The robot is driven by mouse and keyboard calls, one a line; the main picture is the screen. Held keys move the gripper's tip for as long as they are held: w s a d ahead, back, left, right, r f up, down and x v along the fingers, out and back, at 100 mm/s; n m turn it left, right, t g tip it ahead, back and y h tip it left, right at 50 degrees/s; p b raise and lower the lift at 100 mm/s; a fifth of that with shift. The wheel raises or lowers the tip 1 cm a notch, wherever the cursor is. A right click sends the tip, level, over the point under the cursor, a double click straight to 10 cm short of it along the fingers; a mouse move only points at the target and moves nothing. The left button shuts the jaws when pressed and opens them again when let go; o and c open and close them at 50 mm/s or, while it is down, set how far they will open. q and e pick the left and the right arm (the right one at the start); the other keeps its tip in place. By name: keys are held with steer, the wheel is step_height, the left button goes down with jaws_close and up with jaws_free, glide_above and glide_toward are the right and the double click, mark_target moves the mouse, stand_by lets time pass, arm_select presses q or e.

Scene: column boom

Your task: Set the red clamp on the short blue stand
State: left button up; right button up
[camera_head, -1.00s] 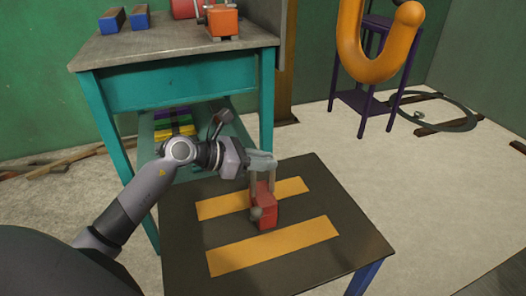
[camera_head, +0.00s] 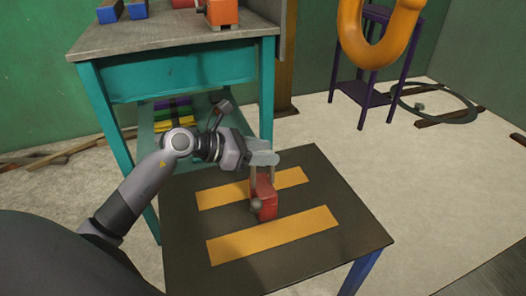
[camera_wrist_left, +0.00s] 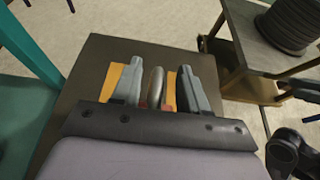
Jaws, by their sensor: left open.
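The red clamp (camera_head: 265,204), a small red block with a grey round knob, stands on the dark top of the short blue stand (camera_head: 352,234), which has two yellow stripes and a blue leg. My left gripper (camera_head: 263,180) is above the clamp, fingers pointing down on either side of its upper part. It is open; contact cannot be told. In the left wrist view, a grey metal part (camera_wrist_left: 155,86) shows between the two fingers, with a little red at its base; the gripper body hides the rest.
A teal workbench (camera_head: 180,75) stands behind the stand, with blue blocks (camera_head: 110,11) and an orange-red block (camera_head: 222,12) on top. A purple stand (camera_head: 367,92) carries a big orange hook (camera_head: 375,58). Floor to the right is mostly clear.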

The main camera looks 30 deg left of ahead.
arm_select(q)
steer(key=p+v, duration=0.2)
steer(key=v, duration=1)
steer(key=s+d+r+n+t+h, duration=0.25)
steer(key=d+n+t+h, duration=0.2)
steer(key=d+n, duration=0.45)
steer(key=s+d+f+n+g+y, duration=0.1)
steer(key=d+f+n, duration=0.3)
steer(key=n, duration=0.6)
steer(key=s+d+f+n+g+y, duration=0.1)
steer(key=s+d+f+n+y, duration=0.3)
steer(key=n, duration=0.7)
steer(key=s+d+f+n+g+y, duration=0.1)
steer(key=s+d+f+n+y, duration=0.2)
steer(key=f+n, duration=0.4)
steer(key=d+n, duration=0.1)
steer(key=n, duration=0.3)
steer(key=shift+f, duration=0.4)
arm_select(e)
steer(key=shift+s+d+r+h, duration=0.1)
steer(key=shift+s+d+h, duration=0.1)
steer(key=shift+d, duration=0.15)
steer(key=shift+s+d+r+h, duration=0.1)
steer(key=shift+d+h, duration=0.1)
steer(key=shift+d, duration=0.15)
arm_select(q)
steer(key=shift+s+a, duration=0.1)
arm_select(e)
steer(key=shift+w, duration=0.1)
